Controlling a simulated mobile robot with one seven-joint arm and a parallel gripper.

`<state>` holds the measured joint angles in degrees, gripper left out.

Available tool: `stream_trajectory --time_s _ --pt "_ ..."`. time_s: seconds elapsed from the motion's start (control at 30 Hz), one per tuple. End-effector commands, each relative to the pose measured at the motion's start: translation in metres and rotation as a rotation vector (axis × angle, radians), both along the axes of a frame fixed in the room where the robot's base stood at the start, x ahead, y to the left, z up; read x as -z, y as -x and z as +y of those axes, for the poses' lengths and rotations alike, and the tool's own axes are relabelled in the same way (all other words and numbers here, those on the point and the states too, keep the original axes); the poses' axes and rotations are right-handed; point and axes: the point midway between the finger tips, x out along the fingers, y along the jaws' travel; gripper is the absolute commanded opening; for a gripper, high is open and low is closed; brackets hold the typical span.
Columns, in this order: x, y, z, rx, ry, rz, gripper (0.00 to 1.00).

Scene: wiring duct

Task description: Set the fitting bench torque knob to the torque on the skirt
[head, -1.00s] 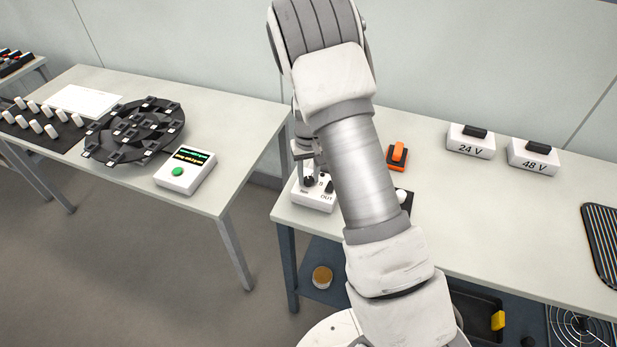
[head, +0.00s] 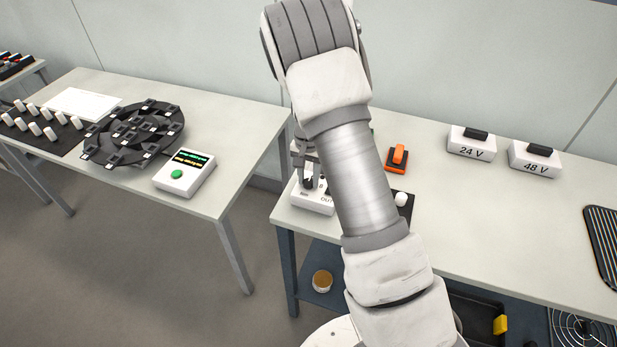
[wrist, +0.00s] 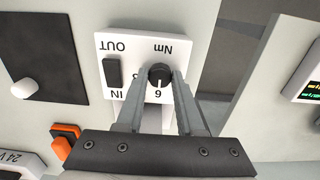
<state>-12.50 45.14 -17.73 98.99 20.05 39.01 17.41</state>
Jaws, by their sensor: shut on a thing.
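The fitting bench's white box (head: 313,205) stands at the left end of the right table; the wrist view also shows its white face (wrist: 117,42), with OUT, IN and Nm upside down. Its black round torque knob (wrist: 160,76) has a white pointer line toward the lower edge of the picture, near an upside-down digit, probably 6. Another digit left of the knob is partly hidden. My gripper (wrist: 159,82) is shut on the knob, one finger on each side. In the head view the knob (head: 308,183) is partly covered by my gripper. No torque figure on a skirt is readable.
A black rocker (wrist: 112,71) sits beside the knob. A dark mat with a white knob (head: 401,199), an orange switch (head: 397,158) and the 24 V (head: 471,143) and 48 V (head: 535,158) boxes share the table. A display box (head: 185,175) stands on the left table.

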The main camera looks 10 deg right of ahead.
Motion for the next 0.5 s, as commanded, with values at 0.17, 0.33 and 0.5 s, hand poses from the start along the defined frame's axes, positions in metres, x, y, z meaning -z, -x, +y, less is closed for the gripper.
stream_trajectory --time_s 0.17,0.33,0.5 --pt "-0.0008 -0.0007 -0.0002 0.007 0.000 -0.002 0.00" --pt "-0.0008 -0.0008 -0.0003 0.006 0.000 -0.002 0.00" --pt "-0.0007 -0.0006 -0.0003 0.006 0.000 -0.002 0.54"
